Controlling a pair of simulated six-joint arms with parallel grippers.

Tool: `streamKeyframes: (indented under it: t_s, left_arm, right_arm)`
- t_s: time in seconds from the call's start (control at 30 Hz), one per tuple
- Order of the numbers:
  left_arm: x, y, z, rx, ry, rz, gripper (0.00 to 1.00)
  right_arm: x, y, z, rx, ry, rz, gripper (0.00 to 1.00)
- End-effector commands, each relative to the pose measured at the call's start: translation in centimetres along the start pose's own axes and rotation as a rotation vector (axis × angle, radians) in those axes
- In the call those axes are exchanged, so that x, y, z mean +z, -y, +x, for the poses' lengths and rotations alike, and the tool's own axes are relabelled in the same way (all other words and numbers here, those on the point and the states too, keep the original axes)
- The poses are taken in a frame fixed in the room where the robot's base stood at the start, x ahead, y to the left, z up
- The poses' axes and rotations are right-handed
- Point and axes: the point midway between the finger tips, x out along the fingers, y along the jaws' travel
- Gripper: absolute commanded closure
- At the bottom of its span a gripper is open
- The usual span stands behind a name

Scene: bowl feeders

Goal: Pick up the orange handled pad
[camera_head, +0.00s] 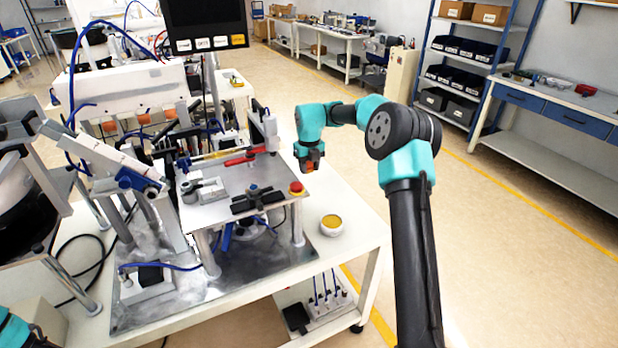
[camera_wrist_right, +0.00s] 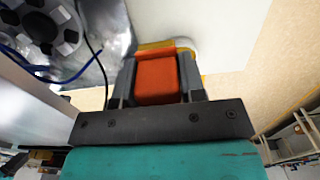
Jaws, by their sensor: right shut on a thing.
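The orange handle of the pad (camera_wrist_right: 157,78) sits between the two fingers of my right gripper (camera_wrist_right: 158,88) in the right wrist view. The fingers are shut on it from both sides. In the head view, my right gripper (camera_head: 310,164) points down over the right part of the bench, and a small orange bit of the pad (camera_head: 309,168) shows at its tip. The pad's underside is hidden. A white round dish with a yellow top (camera_head: 331,224) stands on the bench below and nearer the camera. Yellow and white show behind the handle in the wrist view. My left gripper is not visible.
The machine's metal plate (camera_head: 228,208) lies left of the gripper, with a red button (camera_head: 296,188) at its corner. A red-handled clamp (camera_head: 243,158) is farther left. The white bench top (camera_head: 350,235) is clear around the dish.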

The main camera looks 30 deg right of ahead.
Motion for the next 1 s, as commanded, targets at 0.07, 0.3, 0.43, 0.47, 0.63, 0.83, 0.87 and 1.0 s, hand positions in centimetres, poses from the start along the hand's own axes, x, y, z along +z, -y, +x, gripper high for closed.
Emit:
streamKeyframes:
  t_s: [0.07, 0.3, 0.43, 0.47, 0.63, 0.83, 0.87, 1.0]
  left_arm:
    - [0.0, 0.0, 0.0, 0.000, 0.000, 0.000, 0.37]
    - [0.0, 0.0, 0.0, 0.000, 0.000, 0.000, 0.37]
    - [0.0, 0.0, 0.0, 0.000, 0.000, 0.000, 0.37]
    - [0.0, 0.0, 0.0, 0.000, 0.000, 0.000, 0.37]
    - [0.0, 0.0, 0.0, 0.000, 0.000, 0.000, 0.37]
    - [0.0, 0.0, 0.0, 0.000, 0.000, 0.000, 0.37]
    - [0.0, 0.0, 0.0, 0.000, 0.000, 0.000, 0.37]
    - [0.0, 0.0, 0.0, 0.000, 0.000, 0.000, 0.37]
  right_arm:
    - [0.0, 0.0, -0.5, 0.000, 0.001, 0.000, 0.90]
    - [0.0, 0.0, -0.6, 0.000, 0.001, 0.000, 0.90]
    - [0.0, 0.0, -0.6, 0.000, 0.001, 0.000, 0.90]
    - [0.0, 0.0, -0.6, 0.000, 0.001, -0.001, 0.90]
    - [0.0, 0.0, -0.6, 0.000, 0.001, -0.001, 0.90]
    - [0.0, 0.0, -0.7, 0.000, 0.001, -0.007, 0.90]
    - [0.0, -0.1, -0.8, 0.000, 0.001, -0.013, 0.90]
    - [-0.2, -0.3, -2.2, -0.001, 0.003, -0.076, 0.90]
